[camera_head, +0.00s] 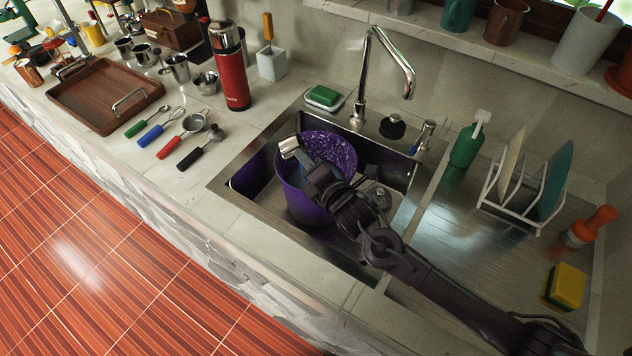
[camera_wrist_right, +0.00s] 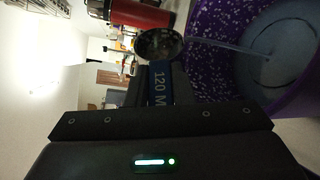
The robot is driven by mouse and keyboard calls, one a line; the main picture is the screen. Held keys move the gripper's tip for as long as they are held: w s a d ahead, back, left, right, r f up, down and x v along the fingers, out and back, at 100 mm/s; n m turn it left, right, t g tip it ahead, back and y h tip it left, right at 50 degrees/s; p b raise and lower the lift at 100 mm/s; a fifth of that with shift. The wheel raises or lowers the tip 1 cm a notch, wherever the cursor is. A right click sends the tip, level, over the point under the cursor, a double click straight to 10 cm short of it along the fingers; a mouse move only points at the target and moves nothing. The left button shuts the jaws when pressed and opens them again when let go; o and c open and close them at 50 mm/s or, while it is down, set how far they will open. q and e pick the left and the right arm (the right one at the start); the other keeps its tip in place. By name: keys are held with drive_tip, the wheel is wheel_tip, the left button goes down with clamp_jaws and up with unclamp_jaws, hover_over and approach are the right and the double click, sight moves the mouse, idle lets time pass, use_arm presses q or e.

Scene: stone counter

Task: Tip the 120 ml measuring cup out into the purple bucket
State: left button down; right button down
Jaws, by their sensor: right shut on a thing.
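My right gripper (camera_head: 308,172) is shut on the handle of the 120 ml measuring cup (camera_head: 289,147), above the purple bucket (camera_head: 301,198). In the right wrist view the dark handle (camera_wrist_right: 160,85) reads "120 M" between the fingers. The metal cup (camera_wrist_right: 160,43) is at its end, tipped on its side. A pale streak, which looks like liquid, runs from beside the cup into the bucket (camera_wrist_right: 208,50). Pale blue shows inside the bucket. The bucket has a white-speckled inside and stands upright in the sink. My left gripper is not in view.
The sink (camera_head: 250,205) has a tap (camera_head: 365,80) behind it. A red flask (camera_head: 231,75), a brown tray (camera_head: 80,95) and several coloured-handled measuring tools (camera_head: 172,138) are on the counter at left. A dish rack (camera_head: 510,190) and a sponge (camera_head: 567,286) are at right.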

drive_tip(key=shift+d+m+y+b, duration=0.15)
drive_tip(key=shift+m+y+b, duration=0.15)
drive_tip(key=shift+m+b, duration=0.1)
idle(0.3)
drive_tip(key=shift+w+d+m+t+b, duration=0.1)
drive_tip(key=shift+d+m+t+b, duration=0.3)
drive_tip(key=shift+d+m+b, duration=0.3)
idle(0.6)
drive_tip(key=shift+w+d+r+m+y, duration=0.1)
drive_tip(key=shift+d+r+m+y, duration=0.2)
drive_tip(key=shift+r+m+y, duration=0.35)
idle(0.7)
drive_tip(key=shift+r+m+t, duration=0.2)
drive_tip(key=shift+m+t, duration=0.1)
drive_tip(key=shift+m, duration=0.05)
